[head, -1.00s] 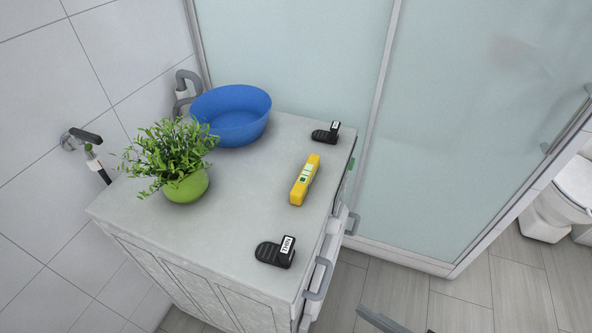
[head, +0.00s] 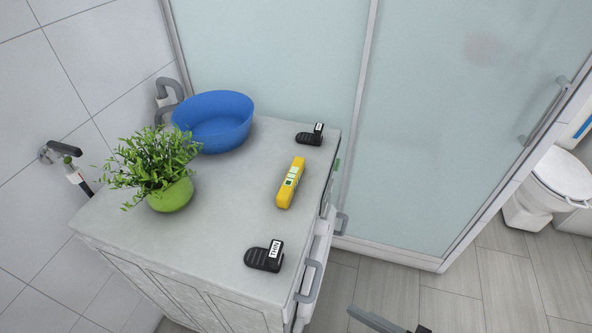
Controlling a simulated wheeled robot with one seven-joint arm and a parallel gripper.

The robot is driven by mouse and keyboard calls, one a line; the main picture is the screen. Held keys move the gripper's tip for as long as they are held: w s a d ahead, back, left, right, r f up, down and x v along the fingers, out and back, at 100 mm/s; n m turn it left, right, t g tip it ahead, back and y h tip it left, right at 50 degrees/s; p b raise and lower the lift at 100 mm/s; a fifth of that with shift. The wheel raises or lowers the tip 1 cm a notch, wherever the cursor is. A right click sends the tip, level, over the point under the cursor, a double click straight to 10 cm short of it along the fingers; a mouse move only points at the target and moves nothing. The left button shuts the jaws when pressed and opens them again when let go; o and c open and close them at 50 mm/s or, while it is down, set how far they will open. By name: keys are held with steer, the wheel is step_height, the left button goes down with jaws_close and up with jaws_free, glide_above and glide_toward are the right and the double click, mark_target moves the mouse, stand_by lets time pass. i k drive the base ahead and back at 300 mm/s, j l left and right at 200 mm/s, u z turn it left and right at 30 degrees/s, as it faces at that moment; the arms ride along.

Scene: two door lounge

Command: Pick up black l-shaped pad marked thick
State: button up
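Two black L-shaped pads with white labels sit on the grey cabinet top (head: 225,215). The near pad (head: 264,257), by the front right corner, has a label reading THIN. The far pad (head: 310,135) is at the back right corner; its label is too small to read for sure. My gripper (head: 388,322) shows only partly at the bottom edge, off the cabinet's right side and apart from both pads. Most of it is cut off, so its opening cannot be judged.
A yellow level-like block (head: 290,183) lies between the pads. A blue bowl (head: 214,122) and a green potted plant (head: 170,194) stand on the left half. Drawer handles (head: 310,281) stick out at right. A frosted glass shower wall (head: 450,120) rises behind.

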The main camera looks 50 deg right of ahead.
mark_target(316, 139)
steer(key=z, duration=1)
steer(key=i+l+z, duration=0.6)
